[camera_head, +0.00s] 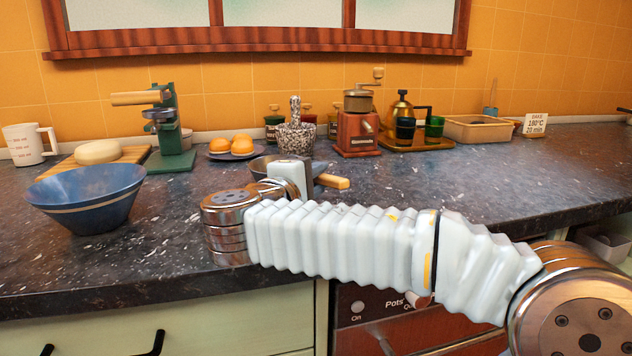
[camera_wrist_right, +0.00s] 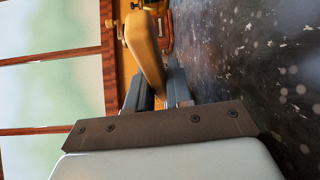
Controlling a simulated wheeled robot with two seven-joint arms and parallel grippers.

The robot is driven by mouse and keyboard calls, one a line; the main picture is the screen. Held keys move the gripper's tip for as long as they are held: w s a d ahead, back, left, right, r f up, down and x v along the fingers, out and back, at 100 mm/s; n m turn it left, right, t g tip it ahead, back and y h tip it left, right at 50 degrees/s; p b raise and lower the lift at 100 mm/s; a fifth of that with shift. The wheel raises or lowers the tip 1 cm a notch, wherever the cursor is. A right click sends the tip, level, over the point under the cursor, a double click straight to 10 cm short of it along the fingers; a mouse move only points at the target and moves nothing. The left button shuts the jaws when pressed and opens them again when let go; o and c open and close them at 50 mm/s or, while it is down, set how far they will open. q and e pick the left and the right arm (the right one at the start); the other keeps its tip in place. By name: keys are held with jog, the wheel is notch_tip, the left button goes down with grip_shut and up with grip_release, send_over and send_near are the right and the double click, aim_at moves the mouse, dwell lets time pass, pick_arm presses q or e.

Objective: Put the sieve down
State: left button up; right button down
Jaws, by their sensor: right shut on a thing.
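The sieve shows only in part in the head view: a dark grey bowl (camera_head: 259,165) appears behind my right wrist, and a light wooden handle (camera_head: 334,181) sticks out to the right. My right gripper (camera_head: 306,176) is shut on this handle, over the middle of the counter. In the right wrist view the wooden handle (camera_wrist_right: 146,52) lies at the grey fingers of the gripper (camera_wrist_right: 163,88). My wrist hides much of the sieve, and I cannot tell whether it touches the counter. My left gripper is not in view.
A blue bowl (camera_head: 88,196) stands at the left front. The right counter (camera_head: 480,180) is clear.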

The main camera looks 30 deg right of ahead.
jog(key=shift+f, duration=0.3)
jog(key=shift+f, duration=0.15)
jog(key=c, duration=1)
grip_release()
jog(key=shift+r, duration=0.25)
jog(key=v, duration=1.2)
jog(key=shift+b, duration=0.35)
